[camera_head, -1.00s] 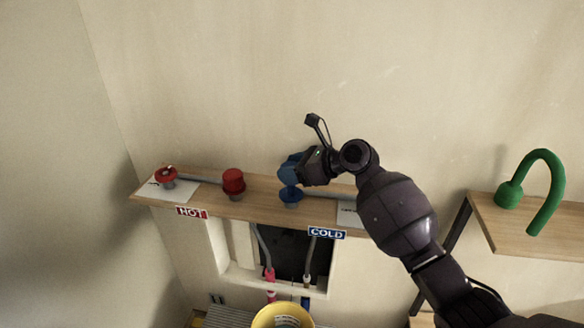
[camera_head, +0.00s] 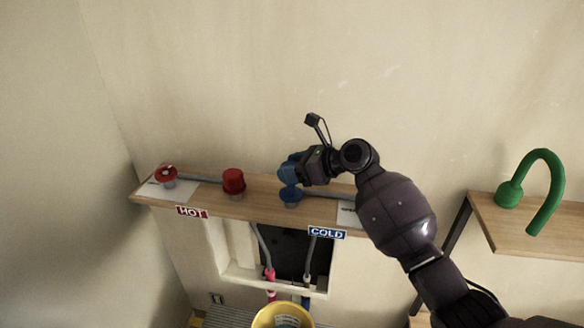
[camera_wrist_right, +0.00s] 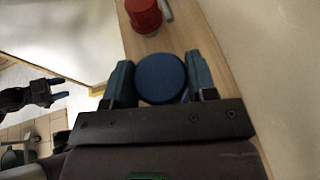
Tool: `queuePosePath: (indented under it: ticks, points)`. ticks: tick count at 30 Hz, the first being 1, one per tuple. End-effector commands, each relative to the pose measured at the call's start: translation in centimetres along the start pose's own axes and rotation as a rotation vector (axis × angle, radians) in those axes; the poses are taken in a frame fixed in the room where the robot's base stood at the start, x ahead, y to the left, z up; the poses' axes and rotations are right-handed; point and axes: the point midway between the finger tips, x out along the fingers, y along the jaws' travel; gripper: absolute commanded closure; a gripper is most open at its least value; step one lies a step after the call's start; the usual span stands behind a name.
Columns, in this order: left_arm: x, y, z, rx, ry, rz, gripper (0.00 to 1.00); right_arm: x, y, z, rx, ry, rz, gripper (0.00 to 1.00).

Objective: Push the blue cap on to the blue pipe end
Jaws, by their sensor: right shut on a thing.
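My right gripper (camera_head: 289,172) is over the wooden shelf, just above the blue pipe end (camera_head: 291,196). In the right wrist view, the gripper's two blue-grey fingers (camera_wrist_right: 160,85) are shut on the round blue cap (camera_wrist_right: 160,78), one on each side. In the head view, the fingers mostly hide the cap, and I cannot tell whether it touches the pipe end. The pipe end is a blue flared piece standing on the shelf. My left gripper (camera_wrist_right: 58,90) shows small at the left of the right wrist view, its blue fingers apart and empty.
A green hooked pipe (camera_head: 545,190) stands on the right-hand shelf. A yellow bucket (camera_head: 282,314) is below.

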Motion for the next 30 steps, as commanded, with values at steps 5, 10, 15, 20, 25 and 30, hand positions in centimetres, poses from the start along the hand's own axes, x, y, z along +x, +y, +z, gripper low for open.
queuePosePath:
  ticks: [5, 10, 15, 20, 25, 30]
  points:
    - [0.0, 0.0, 0.0, 0.0, 0.0, 0.0, 0.48, 0.0, 0.0, -0.1, 0.0, 0.0, 0.0, 0.71]
    - [0.0, 0.0, 0.0, 0.0, 0.0, 0.0, 0.48, 0.1, 0.0, -0.3, 0.0, 0.0, 0.0, 0.71]
    - [0.0, 0.0, 0.0, 0.0, 0.0, 0.0, 0.48, 0.2, 0.0, -0.6, 0.0, 0.0, 0.0, 0.71]
    - [0.0, 0.0, 0.0, 0.0, 0.0, 0.0, 0.48, 0.4, 0.0, -0.9, 0.001, 0.001, -0.001, 0.71]
    - [0.0, 0.0, 0.0, 0.0, -0.001, 0.0, 0.48, 0.5, 0.0, -1.3, 0.001, 0.001, -0.001, 0.71]
    - [0.0, 0.0, 0.0, 0.0, -0.001, 0.0, 0.48, 0.6, 0.0, -1.6, 0.001, 0.0, -0.001, 0.71]
